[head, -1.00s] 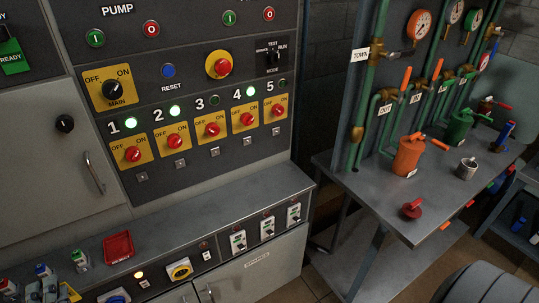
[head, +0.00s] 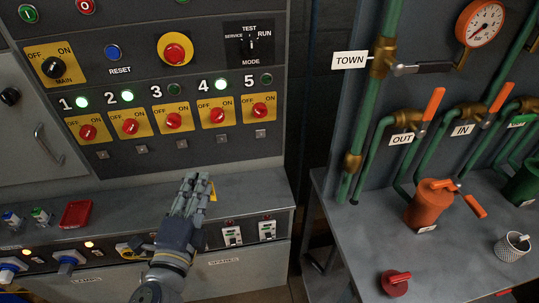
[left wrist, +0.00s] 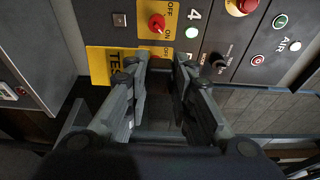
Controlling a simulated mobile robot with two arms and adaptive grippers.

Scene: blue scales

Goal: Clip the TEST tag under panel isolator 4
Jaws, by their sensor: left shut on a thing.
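My left gripper (head: 196,180) is shut on the yellow TEST tag (left wrist: 101,70), just above the ledge in front of the panel. In the head view only a sliver of the tag (head: 213,191) shows beside the fingers. Panel isolator 4 (head: 217,115) is a red knob on a yellow plate, with its lamp lit green. The small square clip under it (head: 220,139) is bare and lies beyond the fingertips. In the left wrist view isolator 4 (left wrist: 157,22) and the clip (left wrist: 119,19) show near the tag, which is apart from the clip. My right gripper is out of view.
Isolators 3 (head: 173,121) and 5 (head: 260,111) flank isolator 4, each with a square clip below. A red tray (head: 76,214) lies on the ledge at left. A pipe bench with an orange canister (head: 424,208) stands at right.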

